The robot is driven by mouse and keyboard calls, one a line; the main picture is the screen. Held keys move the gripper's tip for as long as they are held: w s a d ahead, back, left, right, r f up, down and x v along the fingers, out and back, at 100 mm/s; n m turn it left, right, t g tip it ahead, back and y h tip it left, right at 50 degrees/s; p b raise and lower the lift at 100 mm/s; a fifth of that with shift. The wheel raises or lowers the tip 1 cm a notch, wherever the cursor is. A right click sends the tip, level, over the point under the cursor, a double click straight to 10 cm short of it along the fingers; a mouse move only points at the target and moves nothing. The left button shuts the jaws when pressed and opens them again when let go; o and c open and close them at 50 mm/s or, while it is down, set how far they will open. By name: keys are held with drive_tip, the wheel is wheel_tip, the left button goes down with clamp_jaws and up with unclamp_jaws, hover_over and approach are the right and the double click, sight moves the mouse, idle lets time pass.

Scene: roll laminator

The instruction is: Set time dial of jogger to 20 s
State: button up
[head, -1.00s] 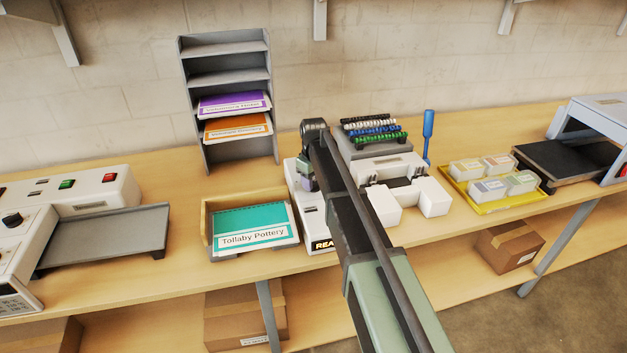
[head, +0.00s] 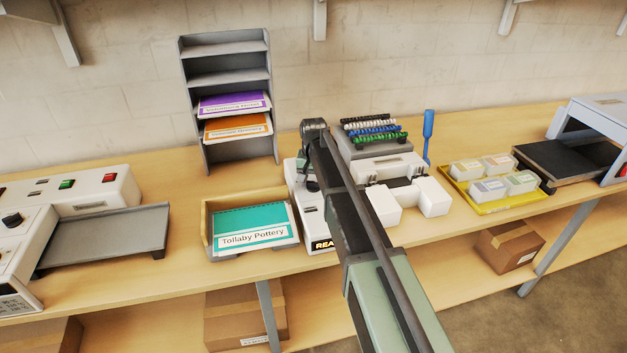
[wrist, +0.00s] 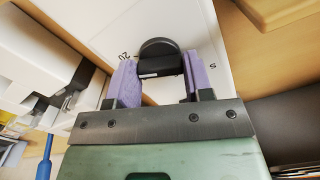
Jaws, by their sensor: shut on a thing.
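The jogger has a white control housing (head: 306,222) beside a tray holding a teal "Tollaby Pottery" booklet (head: 254,230). Its black time dial (wrist: 160,50) shows in the wrist view on the white panel, with "20" printed to its left and "5" to its right. My gripper (wrist: 158,62) is shut on the dial, one purple pad on each side. I cannot tell which mark the dial points to. In the head view my arm hides the dial and part of the housing; a display starting "REA" (head: 323,245) shows at the front.
A white punch-like machine (head: 400,195) and a rack of coloured combs (head: 378,140) stand close on the right. A grey shelf rack (head: 227,80) stands behind. A yellow tray (head: 497,206) of small cards lies further right, a blue-handled tool (head: 428,135) near it.

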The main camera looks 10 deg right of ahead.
sight(314, 182)
drive_tip(key=shift+m, duration=0.8)
drive_tip(key=o, duration=0.9)
wheel_tip(314, 182, up, 11)
drive_tip(key=p, duration=1.1)
drive_tip(key=shift+f, duration=0.1)
